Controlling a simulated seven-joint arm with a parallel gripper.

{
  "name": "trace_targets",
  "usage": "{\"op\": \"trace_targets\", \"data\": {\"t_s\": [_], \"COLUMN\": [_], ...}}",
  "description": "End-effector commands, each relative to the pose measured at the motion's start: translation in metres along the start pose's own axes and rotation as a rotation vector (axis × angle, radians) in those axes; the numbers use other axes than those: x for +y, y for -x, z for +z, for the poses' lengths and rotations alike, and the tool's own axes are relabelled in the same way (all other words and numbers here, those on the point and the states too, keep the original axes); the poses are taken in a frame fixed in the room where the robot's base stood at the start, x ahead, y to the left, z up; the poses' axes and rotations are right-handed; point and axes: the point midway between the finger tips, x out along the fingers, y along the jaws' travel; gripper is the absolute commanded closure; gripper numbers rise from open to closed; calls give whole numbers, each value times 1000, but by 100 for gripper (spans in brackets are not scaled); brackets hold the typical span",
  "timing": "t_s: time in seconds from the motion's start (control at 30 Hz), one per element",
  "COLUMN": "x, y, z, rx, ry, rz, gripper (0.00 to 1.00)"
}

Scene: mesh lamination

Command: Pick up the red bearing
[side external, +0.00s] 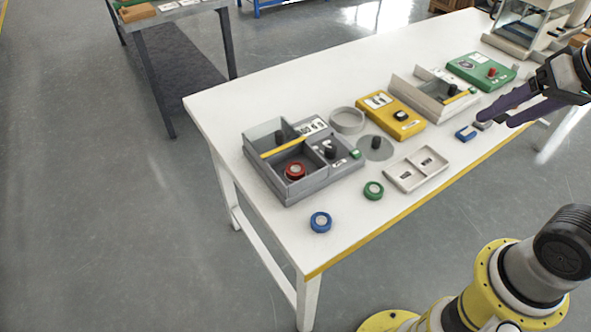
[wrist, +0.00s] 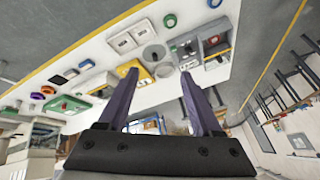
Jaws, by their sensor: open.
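The red bearing (side external: 295,171) is a small ring lying in the open compartment of a grey box (side external: 284,191) at the left end of the white table. In the wrist view the red bearing shows as a small red spot (wrist: 213,40) in the upper right. My gripper (side external: 496,119) is far to the right of it, above the right part of the table. Its purple fingers are apart with nothing between them, as the wrist view also shows (wrist: 160,74).
A blue ring (side external: 320,222) and a green ring (side external: 373,190) lie near the table's front edge. A yellow bar (side external: 284,146) crosses the grey box. A white tray (side external: 417,168), a yellow box (side external: 391,110) and a blue part (side external: 466,133) stand between box and gripper.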

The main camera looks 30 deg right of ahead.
Motion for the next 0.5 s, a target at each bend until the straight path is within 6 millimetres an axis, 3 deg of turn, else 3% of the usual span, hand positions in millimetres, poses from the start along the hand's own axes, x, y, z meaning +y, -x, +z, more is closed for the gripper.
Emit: {"op": "trace_targets", "data": {"t_s": [0.13,0.27,0.5], "x": [-35,-72,-146], "y": [7,-3,-55], "z": [-49,-89,-136], "rx": [-27,-62,-111], "ry": [-295,-522,-805], "rz": [23,64,164], "gripper": [34,34,34]}}
